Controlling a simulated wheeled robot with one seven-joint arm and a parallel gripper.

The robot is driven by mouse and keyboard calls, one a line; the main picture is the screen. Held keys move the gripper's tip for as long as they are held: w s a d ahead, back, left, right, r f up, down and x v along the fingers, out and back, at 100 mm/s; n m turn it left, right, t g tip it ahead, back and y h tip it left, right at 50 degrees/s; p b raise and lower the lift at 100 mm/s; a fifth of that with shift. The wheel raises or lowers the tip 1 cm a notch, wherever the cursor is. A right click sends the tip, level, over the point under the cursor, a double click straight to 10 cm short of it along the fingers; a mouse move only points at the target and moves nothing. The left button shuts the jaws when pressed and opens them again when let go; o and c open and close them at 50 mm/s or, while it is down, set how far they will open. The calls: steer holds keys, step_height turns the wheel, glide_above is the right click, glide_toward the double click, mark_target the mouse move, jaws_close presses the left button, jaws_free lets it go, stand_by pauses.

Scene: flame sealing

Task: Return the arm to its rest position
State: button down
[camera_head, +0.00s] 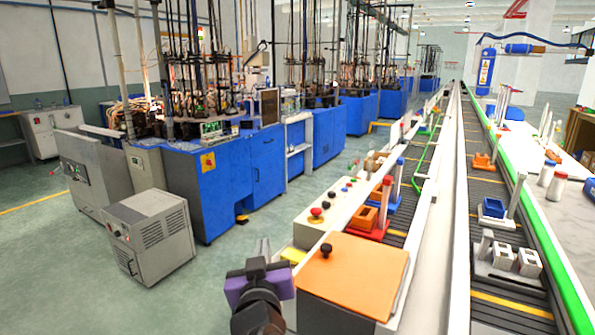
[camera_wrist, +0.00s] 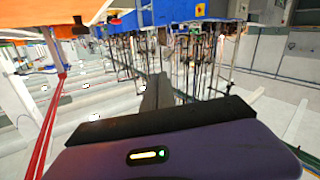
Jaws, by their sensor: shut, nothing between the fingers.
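My gripper (camera_head: 262,247) shows at the bottom middle of the head view, with a purple and black wrist body below it. Its fingers are together and point up and away from me, with nothing held between them. It is left of the orange-topped box (camera_head: 352,275) and apart from it in the picture. In the wrist view the gripper fingers (camera_wrist: 156,92) show as one dark narrow shape past the purple housing, shut and empty.
A control panel with red buttons (camera_head: 322,212) stands behind the orange-topped box. Conveyor lines (camera_head: 485,190) with fixtures run away on the right. A grey wheeled cabinet (camera_head: 150,238) and blue machines (camera_head: 225,180) stand at left. The green floor (camera_head: 225,295) left of my gripper is clear.

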steer(key=s+d+f+n+y+p, duration=0.1)
steer(key=s+d+f, duration=0.2)
steer(key=s, duration=0.3)
steer(key=s+d+f+y, duration=0.2)
steer(key=s+d+f, duration=0.2)
steer(key=s, duration=0.3)
steer(key=s+d+f+n+y+p, duration=0.1)
steer(key=s+d+f, duration=0.2)
steer(key=s, duration=0.3)
steer(key=s+d+m+g+h+p, duration=0.1)
steer(key=s+d, duration=0.4)
steer(key=s, duration=0.5)
steer(key=s+d+m+h+p, duration=0.1)
steer(key=s+d+m+h, duration=0.1)
steer(key=s+d, duration=0.4)
steer(key=s+d+m+g+h+p, duration=0.1)
steer(key=s+d, duration=0.5)
steer(key=s, duration=0.9)
steer(key=shift+s+m+g+h+p, duration=0.3)
steer(key=shift+s+m+h, duration=0.1)
steer(key=shift+h, duration=0.2)
steer(key=shift+r, duration=0.1)
